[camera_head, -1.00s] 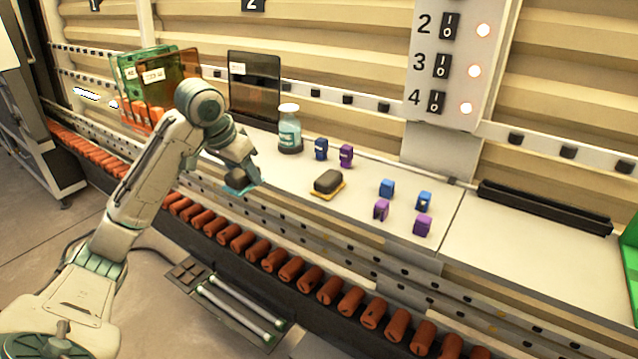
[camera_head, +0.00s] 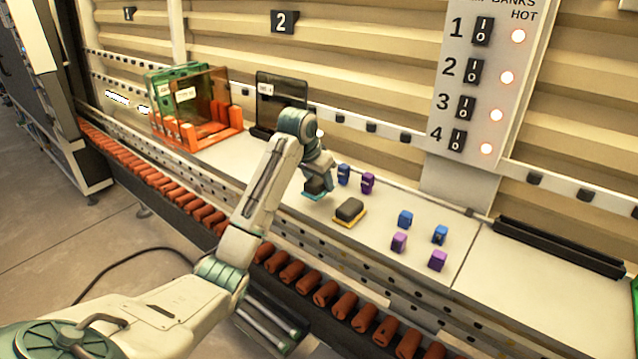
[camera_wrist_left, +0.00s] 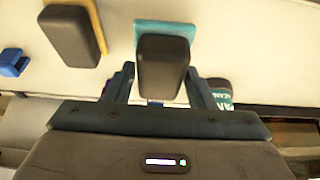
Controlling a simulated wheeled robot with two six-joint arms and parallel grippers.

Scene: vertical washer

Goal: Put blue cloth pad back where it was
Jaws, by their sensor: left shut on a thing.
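The blue cloth pad (camera_head: 313,195) has a dark grip block on a thin teal-blue base. In the head view it is under my left gripper (camera_head: 316,181), at the white table's near edge. In the left wrist view the pad (camera_wrist_left: 163,65) is between the two fingers of my left gripper (camera_wrist_left: 160,84), which is shut on its dark block. I cannot tell whether its base touches the table. A similar pad with a yellow base (camera_head: 349,212) lies on the table to the right; it also shows in the left wrist view (camera_wrist_left: 73,40). My right gripper is not in view.
Several small blue and purple blocks (camera_head: 405,219) stand on the white table (camera_head: 480,245). A dark panel (camera_head: 281,100) and an orange rack (camera_head: 205,138) stand at the back left. A bottle shows partly in the left wrist view (camera_wrist_left: 220,92). Red-brown rollers (camera_head: 300,280) run along the front.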

